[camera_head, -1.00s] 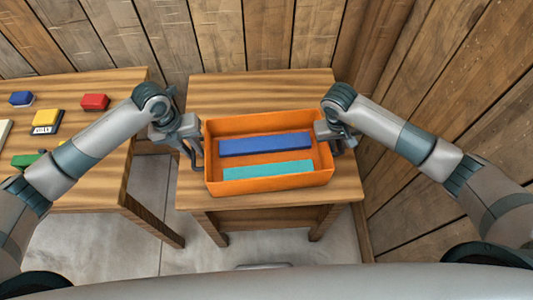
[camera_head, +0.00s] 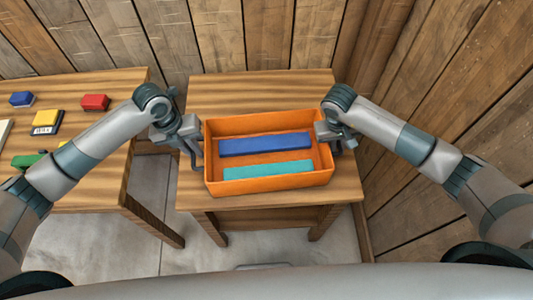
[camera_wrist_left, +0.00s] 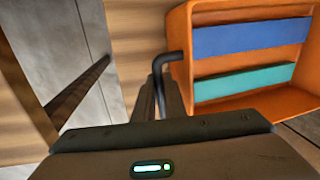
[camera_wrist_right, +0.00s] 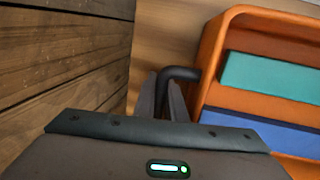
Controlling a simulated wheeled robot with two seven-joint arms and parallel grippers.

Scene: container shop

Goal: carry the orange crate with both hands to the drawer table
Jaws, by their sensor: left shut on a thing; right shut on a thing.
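The orange crate (camera_head: 268,186) is at the drawer table (camera_head: 260,92), over its front middle part. I cannot tell whether its base touches the top. A blue block (camera_head: 265,145) and a teal block (camera_head: 268,170) lie inside it. My left gripper (camera_head: 194,152) is shut on the dark handle (camera_wrist_left: 170,62) at the crate's left end. My right gripper (camera_head: 336,140) is shut on the dark handle (camera_wrist_right: 180,74) at the right end. The crate looks level. The wrist views show both handles between the fingers.
A second wooden table (camera_head: 90,185) stands at the left, with a red block (camera_head: 95,102), a yellow block (camera_head: 46,118), a blue block (camera_head: 21,99) and a green thing (camera_head: 28,160). A floor gap separates the tables. Wooden walls (camera_head: 440,110) close the back and right. The drawer table's back is clear.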

